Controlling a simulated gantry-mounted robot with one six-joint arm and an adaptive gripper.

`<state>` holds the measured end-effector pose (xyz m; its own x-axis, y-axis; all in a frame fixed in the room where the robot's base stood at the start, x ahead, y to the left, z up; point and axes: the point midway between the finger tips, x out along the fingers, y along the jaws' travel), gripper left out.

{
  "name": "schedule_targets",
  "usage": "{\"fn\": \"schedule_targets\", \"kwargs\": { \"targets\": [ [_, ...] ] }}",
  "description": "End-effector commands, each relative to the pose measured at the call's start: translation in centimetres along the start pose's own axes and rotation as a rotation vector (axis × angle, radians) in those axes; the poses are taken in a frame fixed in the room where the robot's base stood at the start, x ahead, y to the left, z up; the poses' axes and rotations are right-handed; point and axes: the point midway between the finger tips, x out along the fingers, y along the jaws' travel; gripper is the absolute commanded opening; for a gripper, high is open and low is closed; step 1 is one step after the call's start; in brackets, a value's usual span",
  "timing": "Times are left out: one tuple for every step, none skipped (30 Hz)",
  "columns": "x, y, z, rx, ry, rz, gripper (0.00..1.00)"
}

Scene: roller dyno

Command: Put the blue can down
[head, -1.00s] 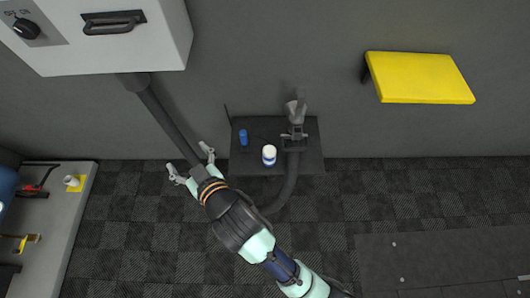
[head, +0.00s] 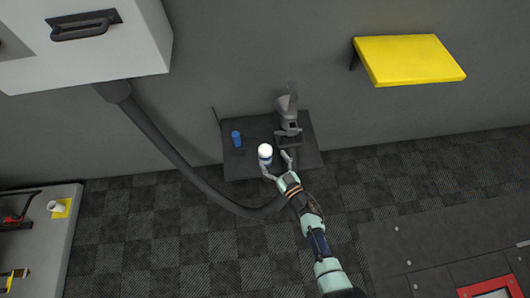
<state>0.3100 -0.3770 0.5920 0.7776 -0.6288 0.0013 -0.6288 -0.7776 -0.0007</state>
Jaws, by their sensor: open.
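A blue can (head: 237,140) stands upright on the left part of a small dark shelf (head: 240,170) against the wall. My gripper (head: 277,164) is open at the shelf's front edge, to the right of and in front of the blue can and apart from it. A white container with a blue band (head: 265,153) stands on the shelf by my gripper's left finger. I cannot tell whether the finger touches it. Nothing shows held between the fingers.
A grey nozzle-like device (head: 288,115) stands at the shelf's back right. A thick dark hose (head: 170,160) runs from the white cabinet (head: 90,50) down past the shelf front. A yellow shelf (head: 408,60) is at upper right. A grey bench (head: 50,240) holds a white cup (head: 57,206) at left.

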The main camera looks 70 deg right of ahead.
Motion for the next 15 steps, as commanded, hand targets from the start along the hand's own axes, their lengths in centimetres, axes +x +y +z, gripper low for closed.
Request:
{"fn": "schedule_targets", "kwargs": {
  "targets": [
    [0.2,-0.1,0.0,0.000,0.001,-0.001,0.84],
    [0.6,-0.1,0.1,-0.001,0.002,-0.001,0.84],
    [1.2,-0.3,0.1,-0.001,0.003,-0.003,0.84],
    [1.7,-0.5,0.1,-0.001,0.004,-0.003,0.84],
    [2.3,-0.6,0.1,-0.002,0.004,-0.003,0.84],
    [3.1,-0.8,-0.1,-0.002,0.005,-0.004,0.84],
    [3.6,-0.7,-0.1,-0.002,0.003,-0.002,0.84],
    [4.0,-0.7,-0.1,-0.002,0.003,-0.002,0.84],
    [4.5,-0.6,-0.2,-0.002,0.002,-0.001,0.84],
    [4.8,-0.6,-0.2,-0.001,0.001,-0.001,0.84],
    [5.0,-0.6,-0.3,-0.001,0.000,0.000,0.84],
    [5.1,-0.6,-0.3,-0.001,-0.001,0.000,0.84],
    [5.2,-0.6,-0.4,-0.001,-0.001,0.000,0.84],
    [5.2,-0.6,-0.4,-0.001,-0.001,0.000,0.84],
    [5.1,-0.6,-0.5,-0.001,-0.001,0.000,0.84]
  ]
}}
